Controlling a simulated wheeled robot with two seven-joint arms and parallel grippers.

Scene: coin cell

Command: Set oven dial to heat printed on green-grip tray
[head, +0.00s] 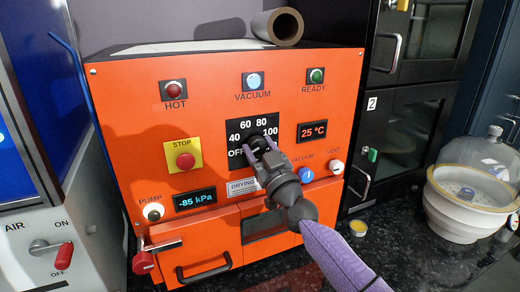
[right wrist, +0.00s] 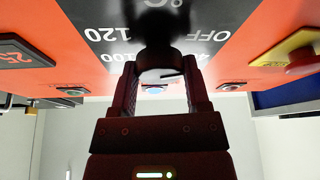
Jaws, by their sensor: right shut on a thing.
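The orange drying oven (head: 215,120) faces me with a black dial plate (head: 240,128) marked OFF, 40, 60, 80, 100 and, in the right wrist view, 120. My right gripper (head: 258,148) is shut on the oven dial (right wrist: 160,72), its fingers on either side of the knob. A thin dark line shows on the knob in the right wrist view, but I cannot tell which number it points to. The oven's display (head: 312,131) reads 25 °C. No tray with a green grip can be made out. My left gripper is out of view.
A STOP button (head: 185,160), a pump knob (head: 153,211) and a vent knob (head: 337,167) surround the dial. A black cabinet (head: 400,125) stands at right, with a green piece (head: 373,155) near its handle. A desiccator (head: 470,200) sits on the dark counter.

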